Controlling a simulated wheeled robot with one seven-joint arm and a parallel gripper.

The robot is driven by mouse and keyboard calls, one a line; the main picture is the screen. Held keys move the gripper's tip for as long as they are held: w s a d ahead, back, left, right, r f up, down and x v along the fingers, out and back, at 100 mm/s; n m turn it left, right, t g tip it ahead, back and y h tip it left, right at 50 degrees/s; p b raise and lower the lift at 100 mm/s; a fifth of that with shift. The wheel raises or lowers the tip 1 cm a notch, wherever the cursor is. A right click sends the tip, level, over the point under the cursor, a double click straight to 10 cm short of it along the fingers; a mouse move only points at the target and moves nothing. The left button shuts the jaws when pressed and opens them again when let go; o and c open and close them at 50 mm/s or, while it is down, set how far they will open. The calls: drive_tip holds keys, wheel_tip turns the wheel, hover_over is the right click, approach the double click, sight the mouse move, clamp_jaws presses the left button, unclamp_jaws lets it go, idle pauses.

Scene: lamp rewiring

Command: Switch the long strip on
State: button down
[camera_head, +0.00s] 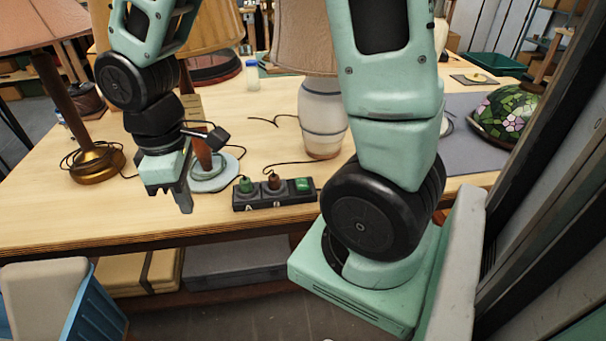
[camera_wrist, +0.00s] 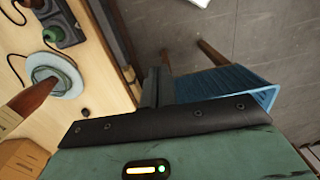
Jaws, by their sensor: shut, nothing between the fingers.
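A dark power strip (camera_head: 258,203) lies on the table near its front edge, with sockets marked A and B. A green plug (camera_head: 245,185) sits in the left socket and a brown plug (camera_head: 273,181) in the other. A green switch (camera_head: 303,185) is at its right end; I cannot tell whether it is on. Part of the strip shows at the top left of the wrist view (camera_wrist: 66,24). My gripper (camera_head: 186,207) is shut and empty, pointing down near the table's front edge, left of the strip and apart from it. Its fingers also show in the wrist view (camera_wrist: 158,88).
A lamp with a pale round base (camera_head: 214,178) stands just behind my gripper. A white ceramic lamp (camera_head: 322,120) stands behind the strip, and a brass-based lamp (camera_head: 97,163) at the left. Cords lie between them. A blue crate (camera_head: 95,305) is below the table's front.

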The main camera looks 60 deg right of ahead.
drive_tip(key=w+d+f+p, duration=0.1)
drive_tip(key=w+d, duration=0.3)
drive_tip(key=d, duration=0.6)
drive_tip(key=p, duration=0.3)
hover_over(303, 186)
drive_tip(key=w+d, duration=0.1)
drive_tip(key=d, duration=0.1)
drive_tip(key=shift+g+y, duration=0.3)
drive_tip(key=shift+y, duration=0.1)
drive_tip(key=f, duration=0.5)
drive_tip(key=shift+w+a+f, duration=0.1)
drive_tip(key=shift+a+f, duration=0.15)
drive_tip(key=shift+f, duration=0.05)
drive_tip(key=shift+f, duration=0.1)
drive_tip(key=f+p, duration=0.1)
drive_tip(key=f, duration=0.3)
drive_tip(key=a+f+p, duration=0.1)
drive_tip(key=f, duration=0.3)
drive_tip(key=s+f+p, duration=0.1)
drive_tip(key=f+p, duration=0.1)
drive_tip(key=f, duration=0.3)
drive_tip(key=shift+a, duration=0.15)
drive_tip(key=shift+f, duration=0.35)
